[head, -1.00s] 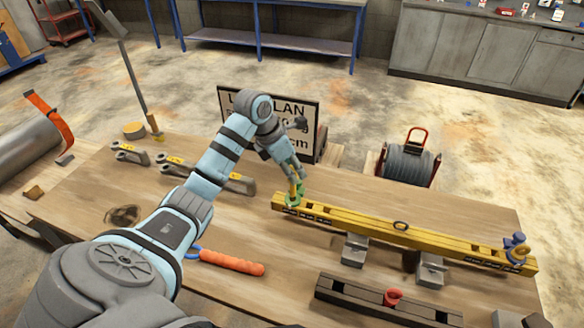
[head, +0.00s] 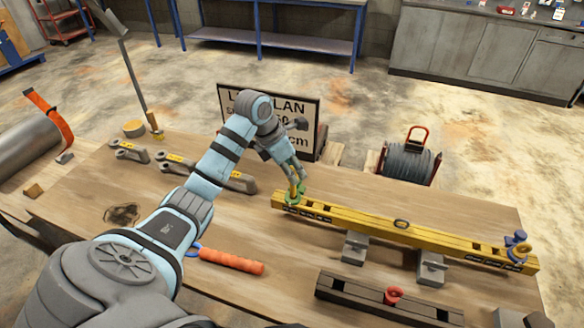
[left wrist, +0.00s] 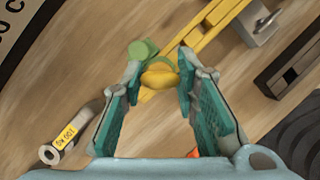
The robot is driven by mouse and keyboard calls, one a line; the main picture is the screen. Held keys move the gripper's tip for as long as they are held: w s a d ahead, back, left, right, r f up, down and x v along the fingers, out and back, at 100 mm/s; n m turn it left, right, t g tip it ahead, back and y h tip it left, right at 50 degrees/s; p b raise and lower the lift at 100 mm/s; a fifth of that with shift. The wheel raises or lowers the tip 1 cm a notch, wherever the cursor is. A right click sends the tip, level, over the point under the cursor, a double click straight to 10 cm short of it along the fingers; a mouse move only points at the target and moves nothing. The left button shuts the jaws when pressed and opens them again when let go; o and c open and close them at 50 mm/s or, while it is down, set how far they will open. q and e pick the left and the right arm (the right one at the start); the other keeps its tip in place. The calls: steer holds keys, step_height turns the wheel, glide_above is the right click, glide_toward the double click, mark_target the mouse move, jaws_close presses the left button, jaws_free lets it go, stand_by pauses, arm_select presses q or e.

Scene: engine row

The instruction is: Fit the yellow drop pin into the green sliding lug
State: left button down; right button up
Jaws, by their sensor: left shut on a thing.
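My left gripper (head: 298,180) is shut on the yellow drop pin (head: 293,188) at the left end of the yellow beam (head: 345,217). The green sliding lug (head: 290,201) sits on that end of the beam, just under the pin. In the left wrist view the pin (left wrist: 160,79) lies between the two fingertips (left wrist: 162,74), and the lug (left wrist: 143,50) shows just beyond it, partly hidden. I cannot tell whether the pin's lower end is inside the lug. My right gripper is not in view.
A blue lug with a yellow ring (head: 520,250) stands at the beam's right end. Grey blocks (head: 431,270) support the beam. A dark rail (head: 345,292) with a red ring lies in front. An orange-handled tool (head: 232,261) and grey wrenches (head: 235,184) lie to the left.

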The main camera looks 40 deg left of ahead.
mark_target(292, 195)
arm_select(q)
steer(key=shift+f+b, duration=1.85)
steer(key=shift+f, duration=0.75)
steer(key=c, duration=1.2)
jaws_free()
steer(key=shift+s+r, duration=0.1)
steer(key=shift+r, duration=0.25)
steer(key=v, duration=1.1)
steer(key=shift+r, duration=0.15)
